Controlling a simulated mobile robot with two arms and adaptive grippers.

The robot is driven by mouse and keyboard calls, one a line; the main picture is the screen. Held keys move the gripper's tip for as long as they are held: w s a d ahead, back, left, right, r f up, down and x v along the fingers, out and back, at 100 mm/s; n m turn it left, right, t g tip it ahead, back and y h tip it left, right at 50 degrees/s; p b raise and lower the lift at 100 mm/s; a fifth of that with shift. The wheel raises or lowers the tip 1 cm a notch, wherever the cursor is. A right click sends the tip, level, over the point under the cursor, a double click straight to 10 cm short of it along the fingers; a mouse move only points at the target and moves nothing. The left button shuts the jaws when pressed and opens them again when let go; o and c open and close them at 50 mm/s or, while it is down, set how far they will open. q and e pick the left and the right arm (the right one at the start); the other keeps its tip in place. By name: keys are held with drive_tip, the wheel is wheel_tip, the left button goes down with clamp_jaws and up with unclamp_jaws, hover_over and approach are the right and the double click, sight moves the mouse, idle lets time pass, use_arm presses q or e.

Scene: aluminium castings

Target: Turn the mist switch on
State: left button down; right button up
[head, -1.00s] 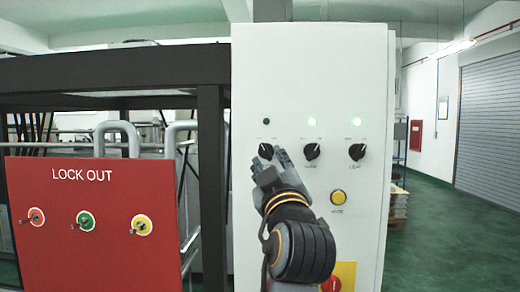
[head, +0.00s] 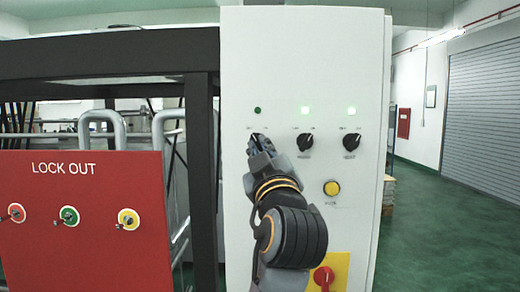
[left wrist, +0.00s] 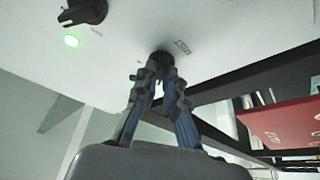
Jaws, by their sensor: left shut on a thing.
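The mist switch is a small black knob (left wrist: 161,60) marked MIST in the left wrist view, on a white control cabinet (head: 300,60). In the head view it is mostly hidden behind my left gripper (head: 257,141). The lamp (head: 258,110) above it is dark green and unlit. My left gripper is at the knob, its fingers (left wrist: 163,82) shut on either side of it. The knob's exact pointer angle cannot be told. My right gripper is not in view.
Two more black knobs (head: 305,142) (head: 350,142) sit to the right under lit green lamps. A yellow button (head: 332,188) and a red rotary switch (head: 323,277) are lower down. A red LOCK OUT board (head: 85,220) and a dark frame (head: 203,170) stand left.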

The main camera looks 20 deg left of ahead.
use_arm(q)
drive_tip(key=shift+f+m, duration=0.1)
drive_tip(key=shift+m, duration=0.2)
drive_tip(key=shift+a+m+t+h+b, duration=0.1)
drive_tip(key=shift+m+t+h+b, duration=0.45)
drive_tip(key=shift+m, duration=0.65)
drive_tip(key=m+h, duration=0.1)
drive_tip(key=m, duration=0.1)
drive_tip(key=shift+a+m+t+h, duration=0.1)
drive_tip(key=shift+m+t+h, duration=0.15)
drive_tip(key=shift+m+t, duration=0.1)
drive_tip(key=m+h, duration=0.1)
drive_tip(key=m, duration=0.1)
drive_tip(key=m+h+p, duration=0.1)
drive_tip(key=m, duration=0.1)
drive_tip(key=m+t+h, duration=0.1)
drive_tip(key=m, duration=0.1)
drive_tip(key=shift+s+a+m+p, duration=0.1)
drive_tip(key=shift+a+m+p, duration=0.15)
drive_tip(key=shift+p, duration=0.05)
drive_tip(key=shift+a+m+h, duration=0.1)
drive_tip(key=shift+m+h, duration=1.2)
drive_tip(key=shift+m, duration=1.4)
drive_tip(key=c, duration=1.4)
unclamp_jaws()
